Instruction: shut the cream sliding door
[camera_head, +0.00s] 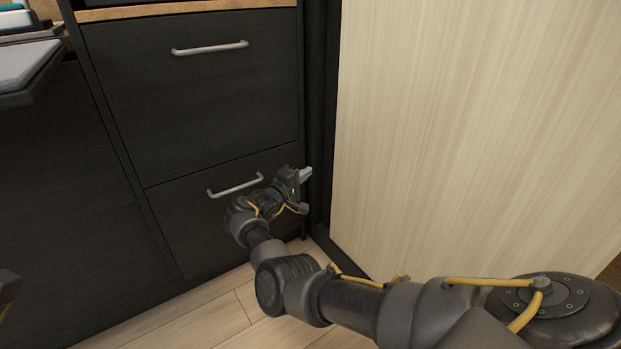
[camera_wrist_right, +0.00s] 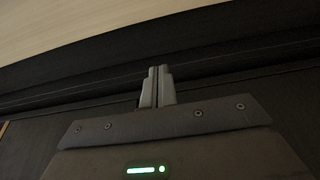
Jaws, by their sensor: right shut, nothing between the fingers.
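The cream sliding door (camera_head: 470,130) is a tall panel with fine vertical grain on the right of the head view. Its left edge stands beside a dark vertical frame (camera_head: 318,110). It also shows as a pale band (camera_wrist_right: 90,25) at the top of the right wrist view. My right gripper (camera_head: 306,174) is shut and empty, with its fingertips at the dark frame, a little left of the door's left edge. The shut fingers also show in the wrist view (camera_wrist_right: 157,85). I cannot tell whether they touch the frame. My left gripper is not in view.
A dark cabinet with an upper drawer (camera_head: 190,90) and a lower drawer (camera_head: 225,215), each with a metal handle, stands left of the door. A grey flat object (camera_head: 25,65) juts out at the upper left. The light wood floor (camera_head: 200,320) is visible below.

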